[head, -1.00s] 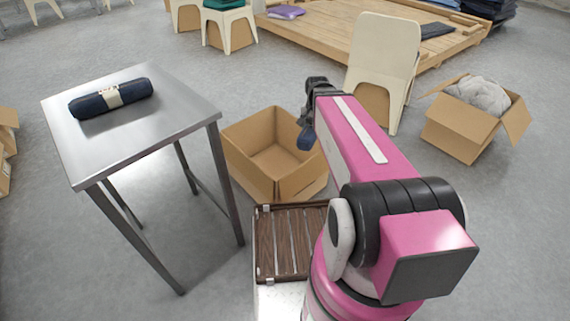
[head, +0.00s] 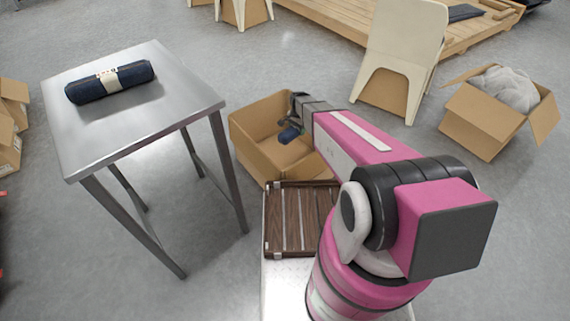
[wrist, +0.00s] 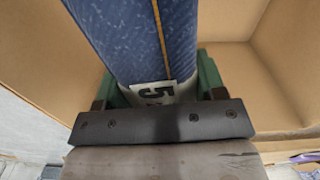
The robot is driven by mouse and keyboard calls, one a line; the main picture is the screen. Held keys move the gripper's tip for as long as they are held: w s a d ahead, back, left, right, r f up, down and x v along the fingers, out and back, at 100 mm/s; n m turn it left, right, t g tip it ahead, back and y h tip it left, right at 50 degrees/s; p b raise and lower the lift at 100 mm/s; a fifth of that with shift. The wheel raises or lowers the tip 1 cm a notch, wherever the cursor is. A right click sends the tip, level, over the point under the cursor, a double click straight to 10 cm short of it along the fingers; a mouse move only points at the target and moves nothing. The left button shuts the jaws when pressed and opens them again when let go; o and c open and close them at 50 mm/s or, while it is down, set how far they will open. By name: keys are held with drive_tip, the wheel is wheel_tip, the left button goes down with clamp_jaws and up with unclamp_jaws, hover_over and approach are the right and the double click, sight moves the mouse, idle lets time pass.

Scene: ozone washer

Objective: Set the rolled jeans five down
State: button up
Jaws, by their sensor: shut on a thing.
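My gripper (head: 294,112) is shut on the rolled jeans five (wrist: 135,40), a blue denim roll with an orange seam and a white band marked 5. In the head view the roll (head: 289,134) shows small, hanging below the gripper over the open cardboard box (head: 247,157). In the wrist view the box's tan walls (wrist: 285,110) surround the roll. I cannot tell whether the roll touches the box floor. Another dark blue roll with a pale band (head: 85,90) lies on the steel table at the left.
The steel table (head: 135,122) stands left of the box. A brown slatted rack (head: 283,225) is in front of the box. A cream chair (head: 402,45) is behind it. A box with grey cloth (head: 482,128) stands at right. Floor between them is clear.

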drive_tip(key=m, duration=0.2)
hover_over(285, 162)
wheel_tip(285, 162, down, 18)
drive_tip(key=r, duration=0.1)
wheel_tip(285, 162, down, 11)
drive_tip(key=shift+s+f, duration=0.1)
drive_tip(key=shift+s, duration=0.05)
drive_tip(key=o, duration=1.2)
drive_tip(key=shift+f, duration=0.1)
drive_tip(key=shift+o, duration=0.2)
